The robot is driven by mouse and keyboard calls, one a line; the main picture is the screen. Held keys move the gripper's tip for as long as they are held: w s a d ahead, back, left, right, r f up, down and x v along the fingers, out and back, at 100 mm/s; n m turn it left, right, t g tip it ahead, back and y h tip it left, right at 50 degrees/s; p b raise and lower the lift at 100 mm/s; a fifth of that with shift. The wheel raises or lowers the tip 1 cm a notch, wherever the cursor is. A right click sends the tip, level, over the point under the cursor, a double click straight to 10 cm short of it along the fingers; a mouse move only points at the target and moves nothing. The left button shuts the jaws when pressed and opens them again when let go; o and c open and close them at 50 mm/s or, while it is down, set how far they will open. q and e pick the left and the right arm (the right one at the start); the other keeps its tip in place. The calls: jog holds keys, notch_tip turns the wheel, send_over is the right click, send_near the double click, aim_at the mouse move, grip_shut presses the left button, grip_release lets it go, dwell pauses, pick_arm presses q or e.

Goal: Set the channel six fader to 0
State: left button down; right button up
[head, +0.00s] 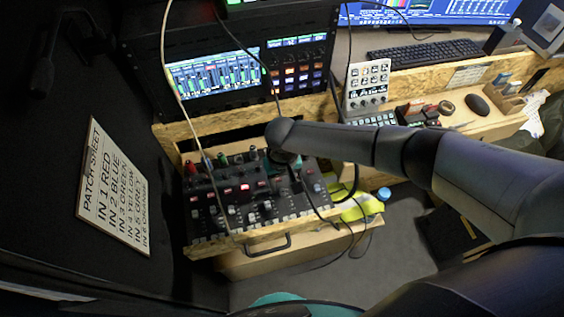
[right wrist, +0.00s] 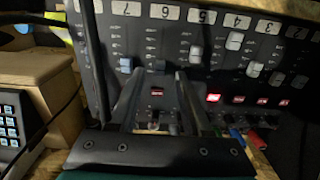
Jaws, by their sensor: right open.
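The mixer (head: 262,205) lies in the wooden desk's pull-out section, with rows of faders and knobs. In the right wrist view the mixer panel (right wrist: 180,40) appears upside down, with white numbered labels along the top. The label for channel six (right wrist: 163,12) is left of the one for five. A dim fader cap, apparently channel six (right wrist: 159,65), shows between my fingertips. My right gripper (right wrist: 160,74) is open over that column; I cannot tell whether it touches the cap. In the head view my wrist hides most of that gripper. My left gripper is not in view.
A loose cable (head: 200,140) hangs across the mixer. The neighbouring blue cap (right wrist: 126,65) and pale cap (right wrist: 196,53) stand close to the fingers. A bottle with a blue cap (head: 384,194) is right of the mixer. A patch sheet (head: 115,188) hangs at left.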

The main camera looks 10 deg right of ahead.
aim_at(282, 192)
notch_tip(282, 192, up, 13)
jog(key=p, duration=0.2)
jog(key=shift+a+f, duration=0.1)
dwell(0.5)
